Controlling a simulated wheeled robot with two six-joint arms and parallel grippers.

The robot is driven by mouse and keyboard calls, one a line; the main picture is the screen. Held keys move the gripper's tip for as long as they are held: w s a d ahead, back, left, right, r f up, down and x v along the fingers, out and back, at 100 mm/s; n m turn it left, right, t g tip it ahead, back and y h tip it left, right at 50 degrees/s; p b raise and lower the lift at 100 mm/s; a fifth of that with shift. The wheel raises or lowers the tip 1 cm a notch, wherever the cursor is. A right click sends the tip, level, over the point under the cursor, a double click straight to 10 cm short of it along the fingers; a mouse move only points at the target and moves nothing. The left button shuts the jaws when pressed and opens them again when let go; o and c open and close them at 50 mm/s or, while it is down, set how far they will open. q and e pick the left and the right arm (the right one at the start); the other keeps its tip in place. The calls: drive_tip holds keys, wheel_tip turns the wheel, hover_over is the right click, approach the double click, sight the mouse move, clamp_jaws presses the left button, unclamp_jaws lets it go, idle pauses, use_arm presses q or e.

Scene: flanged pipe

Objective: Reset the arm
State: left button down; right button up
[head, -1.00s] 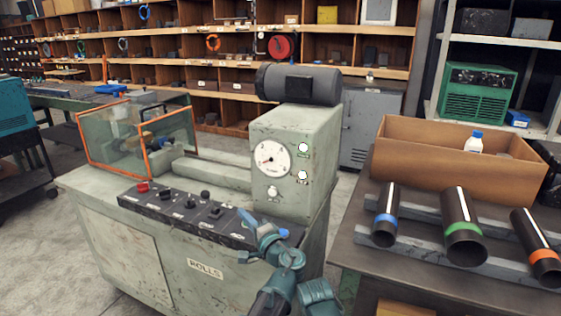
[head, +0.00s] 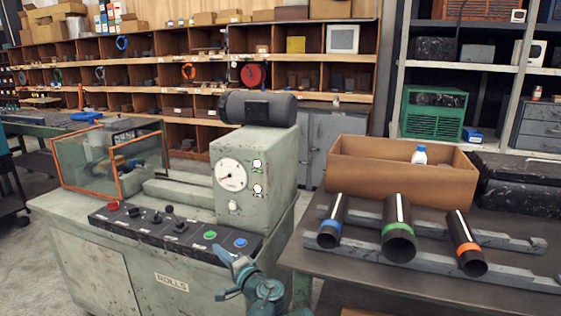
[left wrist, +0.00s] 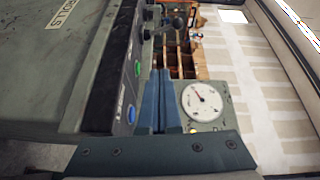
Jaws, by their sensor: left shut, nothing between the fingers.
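My left gripper (head: 228,256) is shut and empty. It is low in the head view, just in front of the right end of the black control panel (head: 150,228) on the grey-green machine (head: 120,262). I cannot tell the exact gap to the panel. In the left wrist view its two blue fingers (left wrist: 161,100) lie together, with the green button (left wrist: 137,68) and blue button (left wrist: 130,113) beside them and the round dial (left wrist: 201,101) past them. My right gripper is out of view.
Three dark pipes with blue (head: 332,222), green (head: 398,228) and orange (head: 466,243) bands rest on grey rails on the right table. A cardboard box (head: 385,188) with a white bottle (head: 419,156) stands behind them. An orange-framed guard (head: 118,192) is on the machine's left.

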use_arm(q)
drive_tip(key=s+a+f+n+g+h, duration=0.2)
drive_tip(key=s+a+f+n+g, duration=0.15)
drive_tip(key=f, duration=0.25)
drive_tip(key=s+a+f+n+g+h, duration=0.1)
drive_tip(key=s+a+f+n+g, duration=0.2)
drive_tip(key=f, duration=0.4)
drive_tip(key=s+d+f+n+g+h, duration=0.2)
drive_tip(key=s+d+f+g+h, duration=0.4)
drive_tip(key=s+f+h, duration=0.45)
drive_tip(key=s+d+r+m+y+p, duration=0.1)
drive_tip(key=s+d+r+p, duration=0.1)
drive_tip(key=r+p, duration=0.5)
drive_tip(key=s+d+r+m+p, duration=0.1)
drive_tip(key=s+d+r+p, duration=0.2)
drive_tip(key=d+r+p, duration=0.2)
drive_tip(key=s+d+r+m+y+p, duration=0.1)
drive_tip(key=d+r+p, duration=0.3)
drive_tip(key=r+p, duration=0.5)
drive_tip(key=shift+s+d+r+m+g+y, duration=0.2)
drive_tip(key=shift+s+r+m+g+y, duration=0.2)
drive_tip(key=shift+s+r, duration=0.45)
drive_tip(key=shift+w, duration=0.1)
